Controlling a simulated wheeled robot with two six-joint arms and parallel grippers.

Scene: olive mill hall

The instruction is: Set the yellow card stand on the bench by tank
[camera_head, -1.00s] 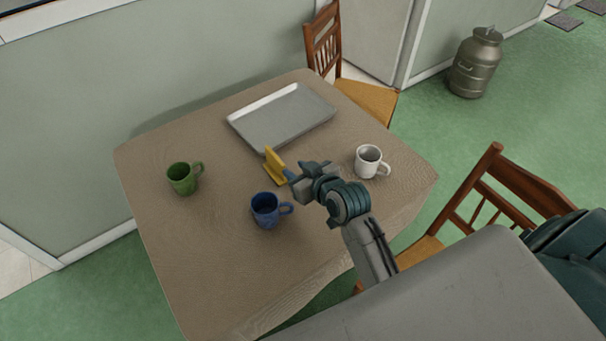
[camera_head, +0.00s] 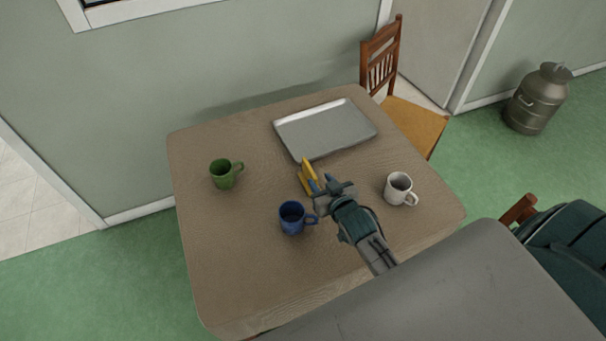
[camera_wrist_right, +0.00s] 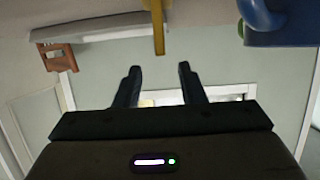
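The yellow card stand (camera_head: 308,178) stands on the brown table, between the metal tray and the blue mug (camera_head: 292,218). My right gripper (camera_head: 319,187) is close beside it, on its right side in the head view. In the right wrist view my right gripper (camera_wrist_right: 160,68) has its two fingers apart with nothing between them. The yellow stand (camera_wrist_right: 158,28) shows there just beyond the fingertips, roughly in line with the gap. The gripper partly covers the stand's lower right in the head view. My left gripper is not in view. I see no tank on the table.
The grey tray (camera_head: 325,130) lies at the table's back. A green mug (camera_head: 223,174) is at left, a white mug (camera_head: 399,188) at right. Chairs (camera_head: 411,115) stand around the table (camera_head: 240,275). A metal can (camera_head: 538,98) stands on the floor. The table's front left is clear.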

